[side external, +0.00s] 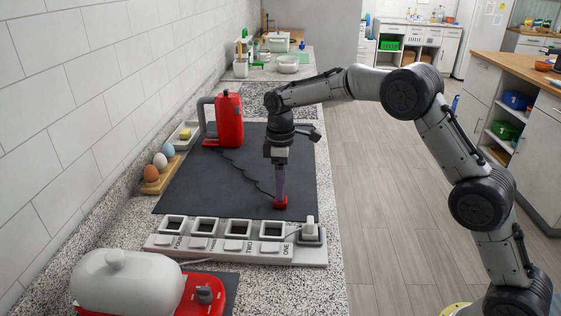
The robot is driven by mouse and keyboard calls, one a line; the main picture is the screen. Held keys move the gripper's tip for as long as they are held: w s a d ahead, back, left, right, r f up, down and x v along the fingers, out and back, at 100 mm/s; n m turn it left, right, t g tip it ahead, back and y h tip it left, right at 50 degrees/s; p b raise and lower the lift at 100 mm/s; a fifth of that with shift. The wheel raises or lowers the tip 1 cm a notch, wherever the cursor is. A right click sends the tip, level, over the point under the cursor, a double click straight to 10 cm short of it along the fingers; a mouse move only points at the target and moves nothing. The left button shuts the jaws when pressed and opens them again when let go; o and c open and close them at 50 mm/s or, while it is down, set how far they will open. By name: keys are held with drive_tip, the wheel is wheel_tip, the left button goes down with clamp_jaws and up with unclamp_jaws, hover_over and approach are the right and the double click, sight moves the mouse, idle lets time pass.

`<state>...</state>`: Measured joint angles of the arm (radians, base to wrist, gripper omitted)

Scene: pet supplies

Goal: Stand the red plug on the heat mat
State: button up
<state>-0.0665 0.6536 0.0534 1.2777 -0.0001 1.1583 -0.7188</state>
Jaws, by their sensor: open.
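The red plug (281,203) stands on the near right part of the large dark mat (215,185), which looks like the heat mat. A thin dark cord runs from the plug across the mat toward a red appliance (229,120). My gripper (280,194) points straight down at the plug, with its fingertips at or just above the plug's top. It is open; the fingers overlap in this view, so I cannot tell whether they touch the plug. The plug's underside is hidden.
A power strip (190,251) with several labelled square sockets lies nearer, with a white plug (310,229) at its right end. A white-and-red appliance (130,285) is at the near left. Eggs in a wooden holder (150,187) stand by the wall. The mat's middle is mostly clear.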

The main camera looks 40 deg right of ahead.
wheel_tip(320, 180, up, 9)
drive_tip(key=s+d+r+m+t, duration=0.1)
drive_tip(key=s+r+m+t, duration=0.1)
drive_tip(key=s+r, duration=0.6)
drive_tip(key=s+f+m+t, duration=0.1)
drive_tip(key=s+f+m, duration=0.1)
drive_tip(key=s, duration=0.7)
drive_tip(key=s+d+f+m+t, duration=0.1)
drive_tip(key=s+m, duration=0.1)
drive_tip(key=s, duration=0.8)
drive_tip(key=s+d+f+m+t, duration=0.1)
drive_tip(key=s+f+m, duration=0.1)
drive_tip(key=s, duration=0.7)
drive_tip(key=shift+s+d+f+m+t, duration=0.25)
drive_tip(key=shift+s+f+m+t, duration=0.05)
drive_tip(key=shift+m, duration=0.2)
